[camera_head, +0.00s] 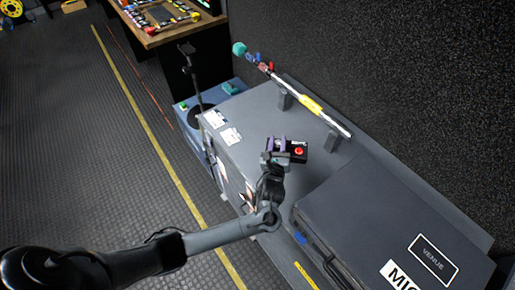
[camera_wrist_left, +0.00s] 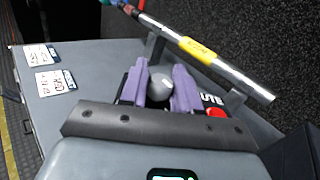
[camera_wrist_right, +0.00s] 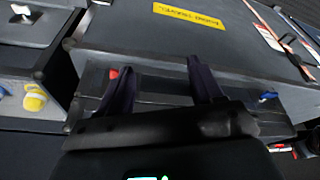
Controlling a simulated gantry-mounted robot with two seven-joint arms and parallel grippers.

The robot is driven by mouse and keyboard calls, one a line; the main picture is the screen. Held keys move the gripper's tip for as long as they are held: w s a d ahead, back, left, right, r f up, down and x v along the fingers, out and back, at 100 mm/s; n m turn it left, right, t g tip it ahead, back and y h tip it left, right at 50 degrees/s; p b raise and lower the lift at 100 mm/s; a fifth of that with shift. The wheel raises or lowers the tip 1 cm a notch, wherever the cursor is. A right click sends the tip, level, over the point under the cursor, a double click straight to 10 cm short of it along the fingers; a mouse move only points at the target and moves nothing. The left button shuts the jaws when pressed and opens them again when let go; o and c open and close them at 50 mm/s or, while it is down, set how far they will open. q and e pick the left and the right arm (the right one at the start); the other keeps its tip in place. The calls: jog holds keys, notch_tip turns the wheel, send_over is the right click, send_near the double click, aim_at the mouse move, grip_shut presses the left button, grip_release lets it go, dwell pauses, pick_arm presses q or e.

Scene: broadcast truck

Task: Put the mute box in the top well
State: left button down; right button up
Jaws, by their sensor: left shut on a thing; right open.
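The mute box (camera_head: 299,151) is a small black box with a red button and white lettering. My left gripper (camera_head: 276,146) is over its left part, above the grey cabinet top (camera_head: 240,125). In the left wrist view the purple fingers (camera_wrist_left: 160,78) are closed on a grey rounded knob on the mute box (camera_wrist_left: 216,112). I cannot tell whether the box touches the surface. My right gripper (camera_wrist_right: 160,78) is open and empty, beside the side of a grey case (camera_wrist_right: 140,45); it is not seen in the head view. I cannot make out a top well.
A boom pole (camera_head: 310,103) with a yellow label rests on two grey stands behind the mute box. A large closed case (camera_head: 385,225) marked "VENUE" lies at the right. Paper labels (camera_head: 230,136) lie on the cabinet's left part. A workbench (camera_head: 160,18) stands at the back.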

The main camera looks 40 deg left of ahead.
pick_arm(q)
jog(key=shift+w+f, duration=0.15)
jog(key=shift+w, duration=0.05)
jog(key=shift+w+b, duration=0.15)
jog(key=shift+b, duration=0.3)
jog(key=shift+w+a+f+b, duration=0.35)
jog(key=shift+a+f+b, duration=0.5)
jog(key=shift+a+f, duration=1)
jog(key=shift+w+a+f+b, duration=0.3)
jog(key=shift+a+f+b, duration=0.6)
jog(key=shift+a+f, duration=0.95)
jog(key=shift+w+a+f+b, duration=0.35)
jog(key=shift+a+f+b, duration=0.5)
jog(key=shift+a+f, duration=0.95)
pick_arm(e)
notch_tip(320, 180, down, 7)
pick_arm(q)
jog(key=shift+a+r, duration=0.15)
jog(key=shift+a, duration=0.05)
jog(key=c, duration=0.8)
grip_release()
pick_arm(e)
jog(key=shift+d, duration=0.1)
jog(key=shift+r, duration=0.1)
